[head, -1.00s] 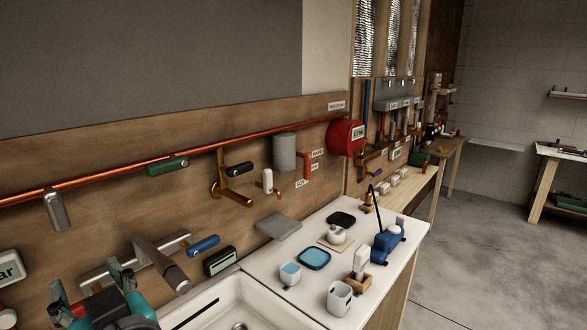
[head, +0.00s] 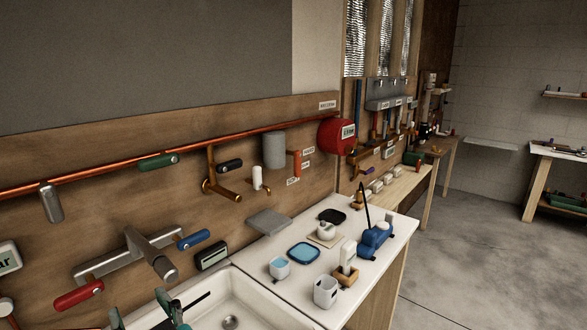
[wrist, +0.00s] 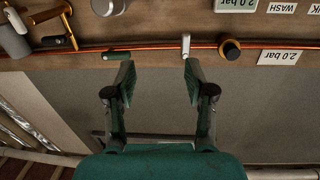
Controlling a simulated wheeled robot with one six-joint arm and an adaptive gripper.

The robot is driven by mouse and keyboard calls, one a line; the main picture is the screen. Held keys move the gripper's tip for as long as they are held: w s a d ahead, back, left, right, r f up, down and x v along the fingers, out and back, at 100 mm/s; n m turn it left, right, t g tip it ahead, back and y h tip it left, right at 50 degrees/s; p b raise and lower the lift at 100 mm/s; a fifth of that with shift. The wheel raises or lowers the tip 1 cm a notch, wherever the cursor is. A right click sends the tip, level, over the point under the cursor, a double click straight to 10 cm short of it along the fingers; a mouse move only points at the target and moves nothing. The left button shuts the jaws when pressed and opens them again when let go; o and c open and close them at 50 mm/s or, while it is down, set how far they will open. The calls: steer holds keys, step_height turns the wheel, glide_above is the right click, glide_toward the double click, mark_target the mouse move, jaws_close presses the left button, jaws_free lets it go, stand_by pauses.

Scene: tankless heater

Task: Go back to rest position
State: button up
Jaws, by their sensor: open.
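My gripper (head: 140,308) is at the bottom left of the head view, in front of the sink (head: 262,303). Its dark green fingers stand apart with nothing between them. In the wrist view my gripper (wrist: 157,78) is also open and empty. Beyond its fingertips are the copper pipe (wrist: 155,49), a green handle (wrist: 117,56) and a pale grey lever (wrist: 186,44), all apart from the fingers as far as I can tell. The wrist picture appears upside down.
A mixer tap (head: 125,255) with red (head: 78,295) and blue (head: 194,239) handles juts from the wooden panel near my gripper. The white counter (head: 300,228) holds cups, a blue dish and a blue pump (head: 375,240). Open floor (head: 470,260) lies to the right.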

steer(key=s+d+f+m+t+h, duration=0.1)
steer(key=s+d+f+m+h, duration=0.15)
steer(key=d+f, duration=1)
steer(key=s+d+f+m+t+h, duration=0.2)
steer(key=s+d+f+h, duration=0.15)
steer(key=d+f, duration=0.85)
steer(key=s+d+f+m+h, duration=0.2)
steer(key=s+d, duration=0.5)
steer(key=s, duration=0.6)
steer(key=s+d+f+m+h, duration=0.2)
steer(key=s+d, duration=0.6)
steer(key=s, duration=0.4)
steer(key=shift+s+f+g+h, duration=0.35)
steer(key=shift+f+h, duration=0.5)
steer(key=shift+h, duration=0.35)
